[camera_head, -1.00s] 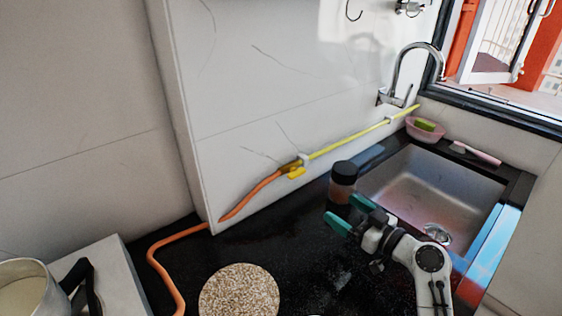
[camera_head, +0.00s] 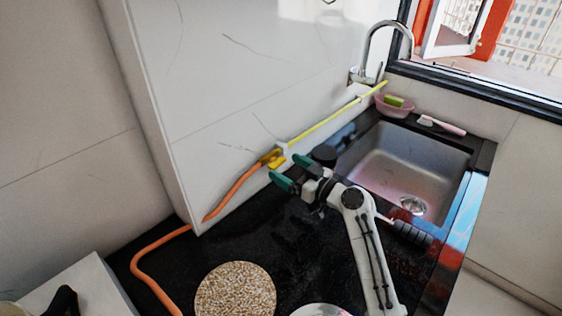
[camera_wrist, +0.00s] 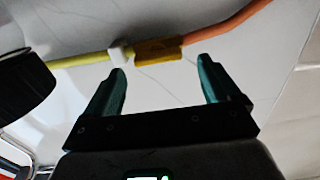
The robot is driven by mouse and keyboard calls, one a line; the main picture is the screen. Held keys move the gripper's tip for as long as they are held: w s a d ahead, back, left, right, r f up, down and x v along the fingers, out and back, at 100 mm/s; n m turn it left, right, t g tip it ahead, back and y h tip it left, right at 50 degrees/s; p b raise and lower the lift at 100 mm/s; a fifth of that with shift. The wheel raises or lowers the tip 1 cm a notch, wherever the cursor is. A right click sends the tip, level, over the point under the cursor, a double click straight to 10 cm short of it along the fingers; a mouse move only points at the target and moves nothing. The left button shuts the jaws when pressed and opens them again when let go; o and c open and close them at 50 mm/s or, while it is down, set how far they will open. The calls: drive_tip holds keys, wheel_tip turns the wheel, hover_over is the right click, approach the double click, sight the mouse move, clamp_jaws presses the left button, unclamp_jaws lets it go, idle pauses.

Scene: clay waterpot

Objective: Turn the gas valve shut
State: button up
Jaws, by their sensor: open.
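The gas valve (camera_head: 275,161) is a small yellow piece on the wall, low above the black counter. It joins a yellow pipe (camera_head: 330,124) on its right to an orange hose (camera_head: 234,191) on its left. The valve also shows in the wrist view (camera_wrist: 158,50), beyond the fingertips and between them across the picture. Its handle lies roughly along the pipe, as far as I can tell. My gripper (camera_head: 293,170) has green fingers, spread apart and empty, just in front of the valve. The fingers also show in the wrist view (camera_wrist: 162,78). Contact with the valve is not visible.
A sink (camera_head: 400,172) with a faucet (camera_head: 372,50) lies to the right. A round speckled mat (camera_head: 235,291) lies on the front counter.

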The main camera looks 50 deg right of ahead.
sight(276, 163)
drive_tip(key=shift+w, duration=1.45)
drive_tip(key=c, duration=1.1)
